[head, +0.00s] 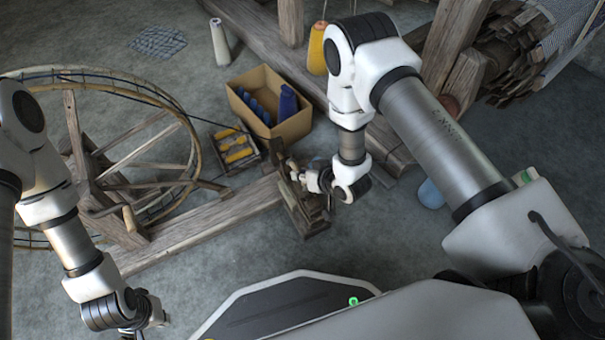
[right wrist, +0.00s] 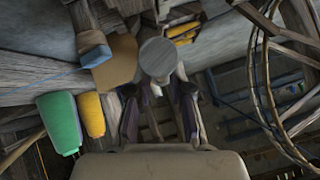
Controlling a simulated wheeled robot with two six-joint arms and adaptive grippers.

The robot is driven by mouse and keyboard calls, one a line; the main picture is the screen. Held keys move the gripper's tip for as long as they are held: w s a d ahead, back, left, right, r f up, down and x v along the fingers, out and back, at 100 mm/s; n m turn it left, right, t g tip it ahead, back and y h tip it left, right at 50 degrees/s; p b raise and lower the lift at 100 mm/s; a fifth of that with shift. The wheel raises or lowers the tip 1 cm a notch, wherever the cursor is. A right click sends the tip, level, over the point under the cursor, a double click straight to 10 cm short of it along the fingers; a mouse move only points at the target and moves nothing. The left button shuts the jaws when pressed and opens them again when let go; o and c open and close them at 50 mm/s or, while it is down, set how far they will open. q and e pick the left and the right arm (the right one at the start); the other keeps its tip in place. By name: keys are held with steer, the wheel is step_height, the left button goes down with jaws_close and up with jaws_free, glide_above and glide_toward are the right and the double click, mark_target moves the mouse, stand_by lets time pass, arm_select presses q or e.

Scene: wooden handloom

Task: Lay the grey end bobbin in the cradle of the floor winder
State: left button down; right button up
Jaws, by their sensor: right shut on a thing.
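The grey end bobbin (right wrist: 158,57) shows its round end face in the right wrist view, between and beyond the dark fingers of my right gripper (right wrist: 158,112), which is shut on it. In the head view my right gripper (head: 298,172) is low over the near end of the floor winder (head: 205,226), by its wooden head block (head: 305,210). The cradle is largely hidden by the gripper, and I cannot tell whether the bobbin touches it. My left gripper (head: 140,328) is at the bottom left, cut by the frame edge; its fingers are unclear.
The winder's big wheel (head: 190,130) stands at the left. A small tray (head: 222,168) of yellow bobbins and a cardboard box (head: 292,129) with blue cones lie just behind the gripper. A white cone (head: 219,42) and an orange cone (head: 317,50) stand at the back.

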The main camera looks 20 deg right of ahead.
step_height(320, 180, down, 4)
steer(key=b, duration=0.3)
steer(key=shift+r, duration=0.2)
steer(key=shift+f+b, duration=0.7)
steer(key=shift+f, duration=0.75)
steer(key=o, duration=0.8)
steer(key=shift+o, duration=0.2)
steer(key=v, duration=1.2)
